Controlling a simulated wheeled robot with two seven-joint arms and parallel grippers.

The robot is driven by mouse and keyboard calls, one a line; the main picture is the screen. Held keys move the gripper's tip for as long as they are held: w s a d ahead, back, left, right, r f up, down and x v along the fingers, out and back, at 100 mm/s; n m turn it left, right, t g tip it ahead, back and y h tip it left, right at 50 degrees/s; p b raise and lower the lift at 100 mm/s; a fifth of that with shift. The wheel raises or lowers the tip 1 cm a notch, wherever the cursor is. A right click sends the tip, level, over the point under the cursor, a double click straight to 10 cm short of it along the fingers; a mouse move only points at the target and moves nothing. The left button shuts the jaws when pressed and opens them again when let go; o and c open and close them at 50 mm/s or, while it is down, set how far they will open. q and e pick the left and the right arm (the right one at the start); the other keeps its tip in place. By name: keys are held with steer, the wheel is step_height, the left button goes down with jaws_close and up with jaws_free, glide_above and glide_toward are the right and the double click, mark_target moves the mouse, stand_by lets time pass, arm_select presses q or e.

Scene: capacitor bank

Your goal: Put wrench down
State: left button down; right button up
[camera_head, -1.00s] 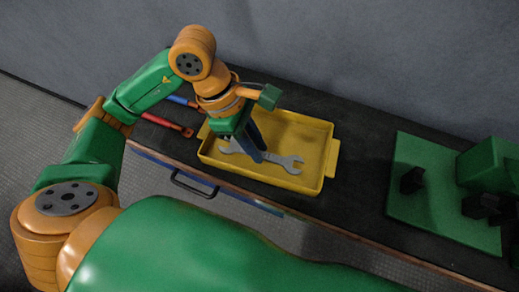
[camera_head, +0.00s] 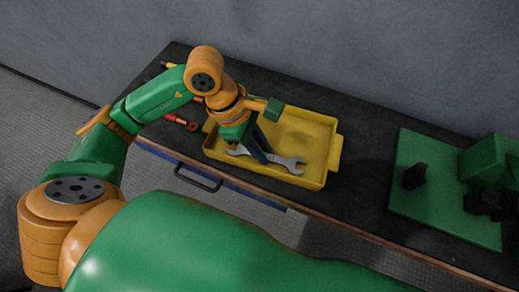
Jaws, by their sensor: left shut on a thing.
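The wrench (camera_head: 287,161) is grey with open jaws at its ends. It lies level across the near part of the yellow tray (camera_head: 328,150) on the dark bench. My left gripper (camera_head: 262,156) points down into the tray and is shut on the wrench near its middle. The gripper's fingers hide part of the wrench. I cannot tell whether the wrench touches the tray floor. My right gripper does not show.
The dark bench (camera_head: 360,160) stands against a grey wall. A red-handled tool (camera_head: 181,122) lies left of the tray, partly behind my arm. A green board (camera_head: 440,200) with dark parts and a green block (camera_head: 485,163) sits at the right. A drawer handle (camera_head: 198,178) is below the bench edge.

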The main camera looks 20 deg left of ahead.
mark_target(266, 154)
arm_select(q)
steer(key=c, duration=0.8)
jaws_free()
steer(key=shift+s+a+f+g, duration=0.15)
steer(key=shift+s+f, duration=0.1)
steer(key=shift+f, duration=0.15)
steer(key=shift+s+f+g, duration=0.15)
steer(key=shift+s+f, duration=0.1)
steer(key=shift+f, duration=0.15)
steer(key=shift+c, duration=0.2)
steer(key=shift+o, duration=0.3)
steer(key=shift+r+p, duration=0.3)
steer(key=shift+p, duration=0.1)
steer(key=shift+w+r+p, duration=0.15)
steer(key=shift+r+p, duration=0.45)
steer(key=shift+p, duration=0.15)
steer(key=r, duration=0.1)
steer(key=w+a+r+b, duration=0.1)
steer(key=shift+w+r, duration=0.1)
steer(key=shift+r, duration=0.3)
steer(key=v, duration=0.8)
steer(key=shift+r+b, duration=0.3)
steer(key=shift+r, duration=0.1)
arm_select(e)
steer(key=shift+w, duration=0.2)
arm_select(q)
steer(key=shift+s, duration=0.2)
